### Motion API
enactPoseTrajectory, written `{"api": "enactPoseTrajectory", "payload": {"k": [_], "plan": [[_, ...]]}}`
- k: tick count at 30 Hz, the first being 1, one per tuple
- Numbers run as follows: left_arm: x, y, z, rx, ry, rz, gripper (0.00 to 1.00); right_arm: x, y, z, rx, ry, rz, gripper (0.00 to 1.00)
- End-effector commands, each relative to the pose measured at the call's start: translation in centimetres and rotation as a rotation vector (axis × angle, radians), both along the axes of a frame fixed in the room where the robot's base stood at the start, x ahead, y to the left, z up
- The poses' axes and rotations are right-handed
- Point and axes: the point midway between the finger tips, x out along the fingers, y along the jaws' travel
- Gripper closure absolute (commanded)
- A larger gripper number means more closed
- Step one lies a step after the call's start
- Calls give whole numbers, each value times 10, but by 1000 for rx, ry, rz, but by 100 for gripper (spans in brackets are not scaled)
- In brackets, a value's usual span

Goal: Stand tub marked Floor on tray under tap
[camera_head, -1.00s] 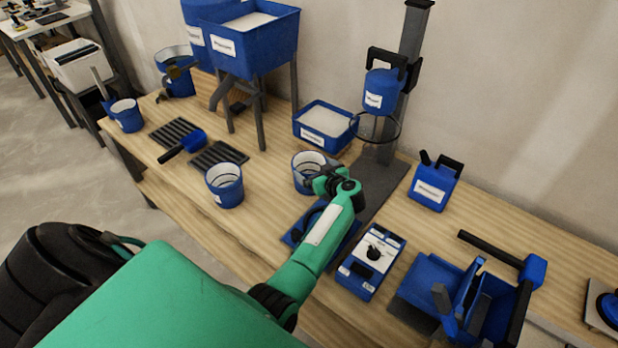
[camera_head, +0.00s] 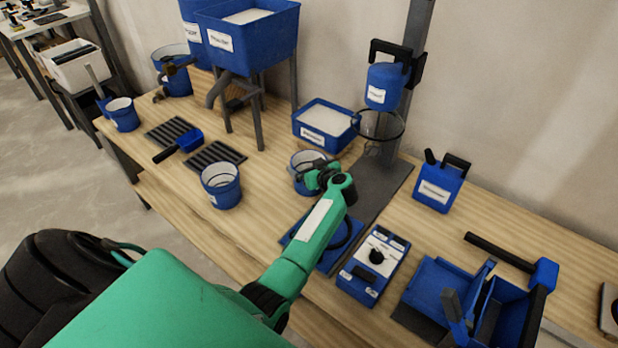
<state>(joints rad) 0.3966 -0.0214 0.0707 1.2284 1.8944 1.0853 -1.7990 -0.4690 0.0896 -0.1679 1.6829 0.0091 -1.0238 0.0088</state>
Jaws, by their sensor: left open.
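One tub (camera_head: 221,186) stands left of centre. The other tub (camera_head: 300,184) is at my left gripper (camera_head: 318,178), which is open at its right side and partly covers it. Whether the fingers touch this tub is unclear. Two dark slatted trays lie at the left, one farther back (camera_head: 166,131) and one nearer (camera_head: 222,152). A brownish tap-like fitting (camera_head: 178,68) shows at the back left. My right gripper is out of view.
A hopper (camera_head: 250,45) on legs and a white-filled bin (camera_head: 325,138) stand behind. A mixer stand (camera_head: 385,85) rises behind the gripper. A control box (camera_head: 371,266), jug (camera_head: 437,190) and mallet (camera_head: 540,272) occupy the right.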

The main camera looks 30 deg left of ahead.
Motion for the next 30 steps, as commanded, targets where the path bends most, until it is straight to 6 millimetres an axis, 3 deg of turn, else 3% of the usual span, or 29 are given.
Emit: {"api": "enactPoseTrajectory", "payload": {"k": [6,14,23,26,30], "plan": [[0,0,0,0,0,0,0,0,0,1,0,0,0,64],[0,0,1,0,-1,0,48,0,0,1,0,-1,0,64],[0,0,5,0,-2,1,48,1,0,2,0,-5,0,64],[1,0,13,-1,-4,0,48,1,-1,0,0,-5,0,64],[0,0,37,-3,-6,1,48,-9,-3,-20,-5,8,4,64]]}}
